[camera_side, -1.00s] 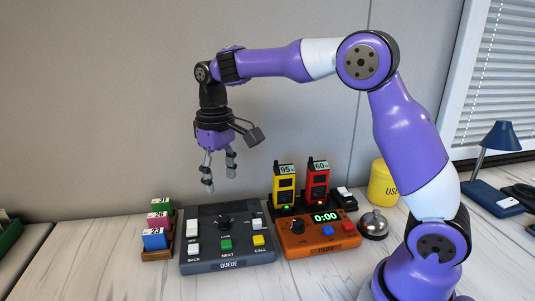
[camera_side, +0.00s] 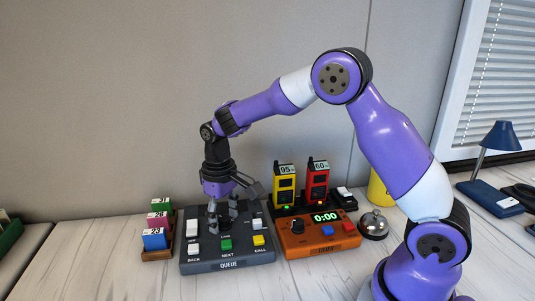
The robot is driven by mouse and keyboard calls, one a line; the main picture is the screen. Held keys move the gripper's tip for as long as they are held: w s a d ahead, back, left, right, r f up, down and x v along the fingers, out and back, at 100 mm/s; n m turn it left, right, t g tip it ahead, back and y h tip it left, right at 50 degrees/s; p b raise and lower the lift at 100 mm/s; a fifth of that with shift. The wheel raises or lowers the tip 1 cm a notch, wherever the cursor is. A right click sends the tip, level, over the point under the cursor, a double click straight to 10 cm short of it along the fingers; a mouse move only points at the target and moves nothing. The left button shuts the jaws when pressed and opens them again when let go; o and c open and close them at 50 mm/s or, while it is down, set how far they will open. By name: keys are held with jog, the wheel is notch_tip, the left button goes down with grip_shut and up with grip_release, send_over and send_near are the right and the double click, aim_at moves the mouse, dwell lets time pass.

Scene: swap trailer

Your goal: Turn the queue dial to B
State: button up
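The dark grey queue box (camera_side: 228,265) sits on the pale wooden table, with a white switch (camera_side: 192,228) at its left and several coloured buttons along its front. My gripper (camera_side: 221,226) points straight down over the middle of the box, at the place of the black queue dial. The fingers hide most or all of the dial, and its pointer and letter marks cannot be read. I cannot tell whether the fingers touch the dial or how far they are closed on it.
An orange timer box (camera_side: 322,239) reading 0:00 stands close on the right. Behind it are a yellow handset (camera_side: 285,186) and a red handset (camera_side: 317,185). A rack of numbered cards (camera_side: 155,239) stands left. A bell (camera_side: 374,225) is further right.

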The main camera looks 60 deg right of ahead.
grip_shut()
jog(key=shift+m, duration=0.3)
jog(key=m, duration=0.3)
jog(key=shift+f+m, duration=0.1)
jog(key=shift+m, duration=2.4)
jog(key=shift+o, duration=1.2)
grip_release()
